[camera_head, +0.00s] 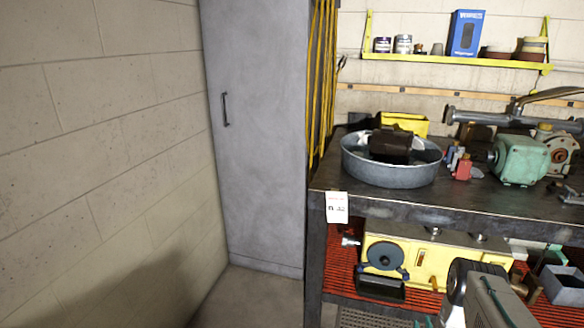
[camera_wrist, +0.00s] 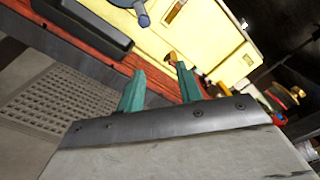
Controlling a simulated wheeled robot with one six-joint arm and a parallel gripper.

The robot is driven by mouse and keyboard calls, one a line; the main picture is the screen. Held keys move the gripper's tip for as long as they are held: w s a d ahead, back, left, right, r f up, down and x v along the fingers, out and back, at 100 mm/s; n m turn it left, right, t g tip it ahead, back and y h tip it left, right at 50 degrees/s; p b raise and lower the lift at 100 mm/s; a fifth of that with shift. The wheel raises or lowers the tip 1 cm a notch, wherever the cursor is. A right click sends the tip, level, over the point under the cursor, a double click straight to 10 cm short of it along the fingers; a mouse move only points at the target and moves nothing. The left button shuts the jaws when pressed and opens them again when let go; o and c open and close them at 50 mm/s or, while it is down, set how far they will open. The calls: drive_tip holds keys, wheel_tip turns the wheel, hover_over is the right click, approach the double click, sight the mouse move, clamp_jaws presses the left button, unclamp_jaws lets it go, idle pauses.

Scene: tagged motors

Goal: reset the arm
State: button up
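My gripper (camera_wrist: 160,72) shows in the wrist view. Its two green fingers stand apart with nothing between them, so it is open and empty. Behind the fingers are the red slatted lower shelf (camera_wrist: 85,42) and a yellow machine (camera_wrist: 205,35). In the head view my arm (camera_head: 490,298) is at the lower right, low in front of the workbench (camera_head: 430,208). The fingers are mostly cut off at the bottom edge there.
On the bench a round metal basin (camera_head: 390,176) holds a dark motor (camera_head: 391,146). A green motor (camera_head: 520,160) and a small red part (camera_head: 462,170) stand to its right. A white tag (camera_head: 337,207) hangs on the bench edge. A grey locker (camera_head: 258,140) stands left; floor before it is clear.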

drive_tip(key=s+a+f+n+g+y, duration=0.2)
drive_tip(key=s+f+n+g, duration=0.4)
drive_tip(key=f, duration=0.4)
drive_tip(key=s+a+r+n+g+y, duration=0.15)
drive_tip(key=a+r+n+g, duration=0.35)
drive_tip(key=r, duration=0.9)
drive_tip(key=s+a+r+n+g+y, duration=0.1)
drive_tip(key=s+r+n+g, duration=0.35)
drive_tip(key=r, duration=0.95)
drive_tip(key=s+a+r+n+g+y, duration=0.1)
drive_tip(key=a+r+n+g, duration=0.2)
drive_tip(key=r+n, duration=0.75)
drive_tip(key=s+a+r+n, duration=0.1)
drive_tip(key=s+a+r, duration=0.2)
drive_tip(key=s+r, duration=0.5)
drive_tip(key=s+a+r+n+t, duration=0.1)
drive_tip(key=s+a+r, duration=0.2)
drive_tip(key=s+r, duration=0.6)
drive_tip(key=s+a+r+n+t, duration=0.1)
drive_tip(key=s+a+r, duration=0.2)
drive_tip(key=s+r, duration=0.5)
wheel_tip(320, 180, up, 9)
drive_tip(key=shift+s+a+r, duration=0.1)
drive_tip(key=shift+s+a, duration=0.1)
